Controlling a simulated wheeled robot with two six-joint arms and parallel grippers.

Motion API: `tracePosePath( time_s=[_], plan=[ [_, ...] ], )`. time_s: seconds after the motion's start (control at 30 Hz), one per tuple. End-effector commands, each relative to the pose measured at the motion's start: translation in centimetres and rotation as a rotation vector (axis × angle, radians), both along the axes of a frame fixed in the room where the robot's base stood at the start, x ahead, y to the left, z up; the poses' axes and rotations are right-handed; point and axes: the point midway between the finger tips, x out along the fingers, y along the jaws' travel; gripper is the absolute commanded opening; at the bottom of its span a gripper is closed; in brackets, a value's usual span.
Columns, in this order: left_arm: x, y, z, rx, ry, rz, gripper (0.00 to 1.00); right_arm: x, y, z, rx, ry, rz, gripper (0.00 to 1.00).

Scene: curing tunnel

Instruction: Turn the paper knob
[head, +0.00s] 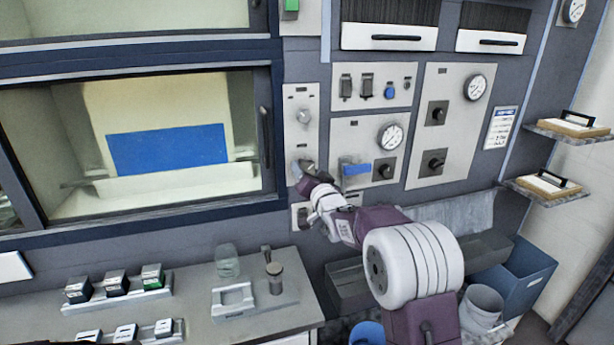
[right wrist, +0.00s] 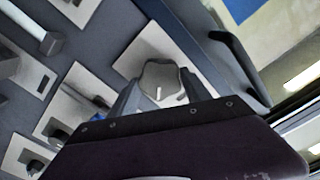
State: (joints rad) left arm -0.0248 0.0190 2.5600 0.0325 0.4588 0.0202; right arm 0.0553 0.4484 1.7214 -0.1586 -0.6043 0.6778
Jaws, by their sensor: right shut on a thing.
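A narrow pale plate (head: 300,95) on the wall, right of the window, carries an upper grey knob (head: 304,116) and a lower knob. Their labels are too small to read. My right gripper (head: 306,172) is at the lower knob and covers most of it in the head view. In the right wrist view the grey lobed knob (right wrist: 160,76) with a white pointer mark sits between the two fingers of my right gripper (right wrist: 158,92), which is shut on it. My left gripper is not in view.
A window with a dark handle (head: 266,136) is left of the plate. Panels with dials, black knobs (head: 437,162) and a blue lever (head: 355,168) are to the right. A counter (head: 200,300) below holds a jar (head: 227,262) and several small blocks. A blue bin (head: 525,275) stands lower right.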

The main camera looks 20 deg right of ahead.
Motion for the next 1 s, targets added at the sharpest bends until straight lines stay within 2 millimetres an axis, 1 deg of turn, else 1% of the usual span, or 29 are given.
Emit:
tracePosePath(
  time_s=[0.2, 0.4, 0.7, 1.0],
  plan=[
    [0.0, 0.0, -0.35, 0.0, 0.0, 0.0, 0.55, 0.01, -0.07, 0.1, 0.162, 0.001, 0.0, 0.15],
    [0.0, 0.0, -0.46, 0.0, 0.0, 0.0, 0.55, 0.01, -0.09, 0.11, 0.272, 0.005, -0.001, 0.15],
    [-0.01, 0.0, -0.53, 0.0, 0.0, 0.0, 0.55, 0.01, -0.11, 0.13, 0.351, 0.008, -0.001, 0.15],
    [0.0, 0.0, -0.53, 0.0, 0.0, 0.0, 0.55, 0.01, -0.12, 0.15, 0.363, 0.009, -0.001, 0.15]
  ],
)
